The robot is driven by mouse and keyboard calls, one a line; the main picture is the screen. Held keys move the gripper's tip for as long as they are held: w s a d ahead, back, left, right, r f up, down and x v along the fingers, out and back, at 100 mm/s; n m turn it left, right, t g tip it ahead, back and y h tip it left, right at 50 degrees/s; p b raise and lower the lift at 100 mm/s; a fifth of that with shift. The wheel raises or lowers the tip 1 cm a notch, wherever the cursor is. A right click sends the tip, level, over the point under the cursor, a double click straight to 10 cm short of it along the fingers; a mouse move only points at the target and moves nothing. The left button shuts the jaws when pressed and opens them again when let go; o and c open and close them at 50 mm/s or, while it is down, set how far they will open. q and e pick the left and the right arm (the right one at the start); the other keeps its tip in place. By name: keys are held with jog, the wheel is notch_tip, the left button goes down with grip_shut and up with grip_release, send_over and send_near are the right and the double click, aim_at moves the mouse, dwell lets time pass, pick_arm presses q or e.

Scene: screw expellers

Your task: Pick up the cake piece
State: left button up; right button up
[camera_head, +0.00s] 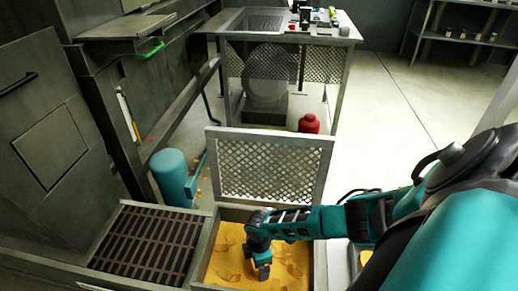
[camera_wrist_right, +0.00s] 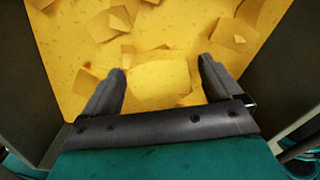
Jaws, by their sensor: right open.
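Several flat yellow cake pieces lie scattered over a yellow layer in a metal bin (camera_head: 209,264). In the right wrist view one cake piece (camera_wrist_right: 160,82) lies straight ahead between my right gripper's fingertips (camera_wrist_right: 160,70). The fingers are apart and nothing is clamped between them. In the head view my right gripper (camera_head: 263,270) points down inside the bin, low over the yellow layer. Whether the fingertips touch the layer, I cannot tell. My left gripper is not in view.
The bin's walls stand close on both sides of my right gripper. A mesh panel (camera_head: 268,168) rises behind the bin. A slatted grate (camera_head: 146,245) lies left of it, with a teal cylinder (camera_head: 172,177) behind. A red bottle (camera_head: 309,124) stands farther back.

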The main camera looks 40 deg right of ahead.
jog(key=shift+f, duration=0.2)
jog(key=c, duration=1)
jog(key=shift+r, duration=0.15)
